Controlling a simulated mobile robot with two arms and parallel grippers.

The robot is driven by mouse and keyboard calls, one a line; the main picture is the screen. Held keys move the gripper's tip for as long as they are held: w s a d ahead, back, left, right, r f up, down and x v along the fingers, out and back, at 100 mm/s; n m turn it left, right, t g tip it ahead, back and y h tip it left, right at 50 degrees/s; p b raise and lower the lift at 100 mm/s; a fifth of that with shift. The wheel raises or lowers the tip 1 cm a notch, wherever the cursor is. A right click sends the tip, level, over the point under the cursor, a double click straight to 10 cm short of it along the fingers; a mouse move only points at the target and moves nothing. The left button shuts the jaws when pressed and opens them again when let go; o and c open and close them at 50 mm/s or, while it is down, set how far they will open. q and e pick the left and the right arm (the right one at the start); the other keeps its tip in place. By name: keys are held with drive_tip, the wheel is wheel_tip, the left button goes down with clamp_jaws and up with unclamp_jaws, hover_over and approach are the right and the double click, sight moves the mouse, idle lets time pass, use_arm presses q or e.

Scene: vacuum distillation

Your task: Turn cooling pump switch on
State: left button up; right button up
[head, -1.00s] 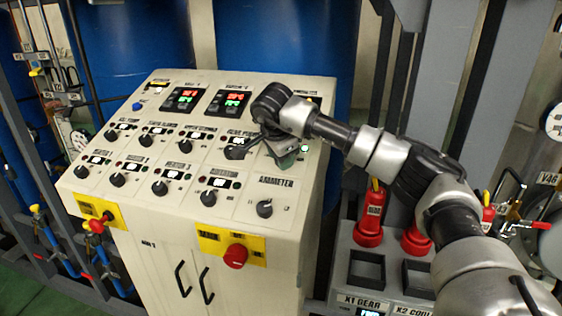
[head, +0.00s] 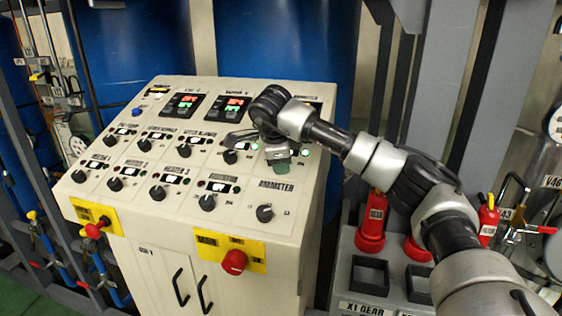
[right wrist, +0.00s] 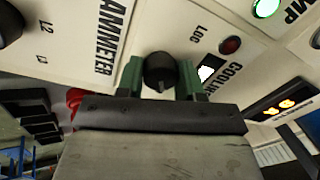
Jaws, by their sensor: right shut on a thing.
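The white control panel (head: 112,200) stands in the middle of the head view, with rows of black rotary knobs and small indicator lamps. My right gripper (head: 279,164) is at the right end of its upper knob row and hides the switch there. In the right wrist view, my right gripper (right wrist: 162,85) has its green fingers on both sides of a black knob (right wrist: 160,70), shut on it. A label reading "COOLING" (right wrist: 222,78) and a dark red lamp (right wrist: 230,45) are beside this knob. The knob's pointer direction is hard to tell. My left gripper is out of view.
The ammeter knob (head: 264,213) is just below my right gripper, and another knob (head: 230,157) is to its left. A red emergency button (head: 234,262) juts from the panel front. Red bottles (head: 371,225) stand at the right, below my right arm.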

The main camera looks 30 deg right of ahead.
drive_tip(key=shift+r, duration=0.1)
drive_tip(key=o, duration=0.9)
drive_tip(key=b+v, duration=0.2)
drive_tip(key=v, duration=0.8)
drive_tip(key=shift+s+a+r, duration=0.1)
drive_tip(key=shift+s+r, duration=0.05)
drive_tip(key=shift+r, duration=0.2)
